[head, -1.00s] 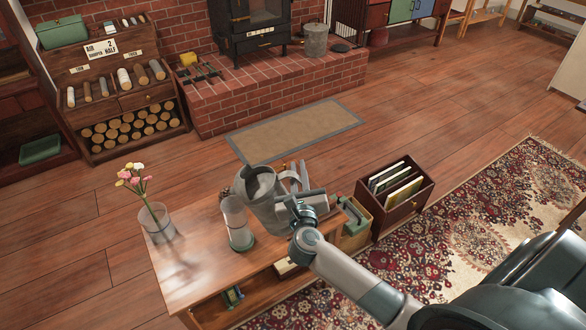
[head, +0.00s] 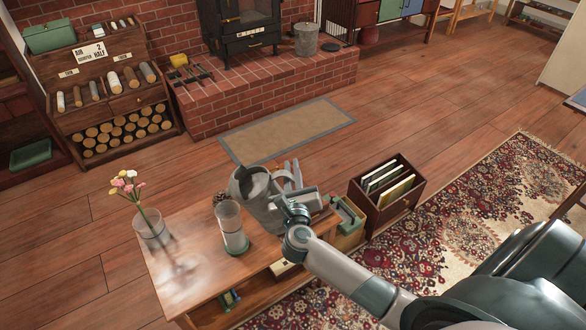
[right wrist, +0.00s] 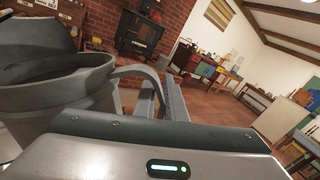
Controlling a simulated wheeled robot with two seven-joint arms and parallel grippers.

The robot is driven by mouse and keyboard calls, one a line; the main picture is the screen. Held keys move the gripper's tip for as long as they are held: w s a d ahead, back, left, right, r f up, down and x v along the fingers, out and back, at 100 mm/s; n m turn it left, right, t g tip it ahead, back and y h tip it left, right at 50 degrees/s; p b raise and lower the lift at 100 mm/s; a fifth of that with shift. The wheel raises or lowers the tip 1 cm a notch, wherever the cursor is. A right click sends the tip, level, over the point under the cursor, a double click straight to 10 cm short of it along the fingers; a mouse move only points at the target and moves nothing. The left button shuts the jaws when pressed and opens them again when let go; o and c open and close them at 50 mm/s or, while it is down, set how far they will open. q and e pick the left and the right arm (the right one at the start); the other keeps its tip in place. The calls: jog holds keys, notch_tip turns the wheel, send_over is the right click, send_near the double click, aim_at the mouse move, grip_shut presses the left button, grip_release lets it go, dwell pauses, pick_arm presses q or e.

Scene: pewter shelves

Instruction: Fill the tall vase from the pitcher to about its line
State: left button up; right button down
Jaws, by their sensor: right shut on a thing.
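The grey metal pitcher (head: 262,205) is held above the wooden table, its mouth tilted toward the left. It also shows large in the right wrist view (right wrist: 60,105). My right gripper (head: 292,192) is shut on the pitcher's handle (right wrist: 140,75). A tall clear glass vase (head: 232,228) with a green base stands upright on the table, just left of and below the pitcher. Its fill line and any water level are too small to tell. The pitcher's contents are hidden, and no stream shows. My left gripper is not in view.
A glass vase with pink, white and yellow flowers (head: 151,226) stands at the table's left end. A brown pine cone (head: 221,197) lies behind the tall vase. A dark wooden box of folders (head: 388,196) stands right of the table (head: 215,276). The table's front left is clear.

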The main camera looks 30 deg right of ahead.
aim_at(282, 172)
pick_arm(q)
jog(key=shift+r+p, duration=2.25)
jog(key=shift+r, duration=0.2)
pick_arm(e)
jog(key=shift+w+a+r+n, duration=0.3)
jog(key=shift+a+r+n, duration=0.3)
jog(key=shift+n, duration=0.4)
jog(key=shift+w+a+r+n, duration=0.3)
jog(key=shift+a+r+n, duration=0.3)
jog(key=shift+n, duration=0.4)
jog(key=shift+d, duration=0.1)
jog(key=shift+s, duration=0.1)
